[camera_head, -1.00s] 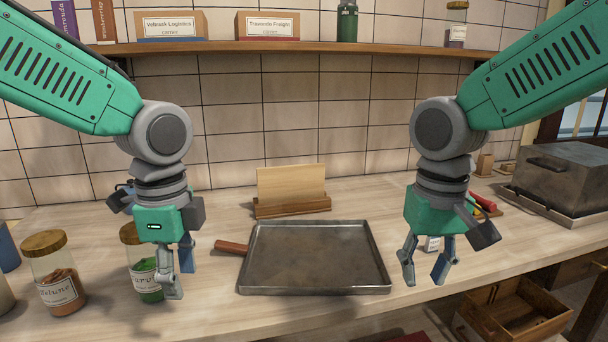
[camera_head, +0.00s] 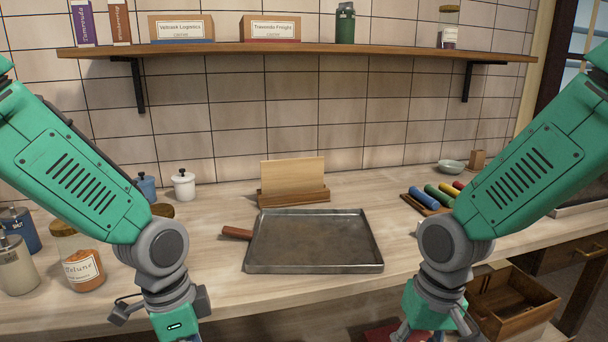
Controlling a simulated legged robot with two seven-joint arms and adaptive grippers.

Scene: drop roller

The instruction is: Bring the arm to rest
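My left arm comes in from the left and reaches down in front of the counter. Its gripper body (camera_head: 180,318) shows at the bottom edge, and its fingers are cut off below the picture. My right arm comes in from the right and also hangs low. My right gripper (camera_head: 428,334) is at the bottom edge, with only the upper part of its fingers in view. I cannot see the fingertips of either gripper. Both stand apart from the metal tray (camera_head: 314,240) on the counter.
A wooden handle (camera_head: 237,233) lies at the tray's left. Behind are a wooden stand (camera_head: 292,181) and colored rollers (camera_head: 437,194). Jars (camera_head: 84,262) stand at left, a white pot (camera_head: 184,186) behind them. A shelf (camera_head: 300,52) spans the wall.

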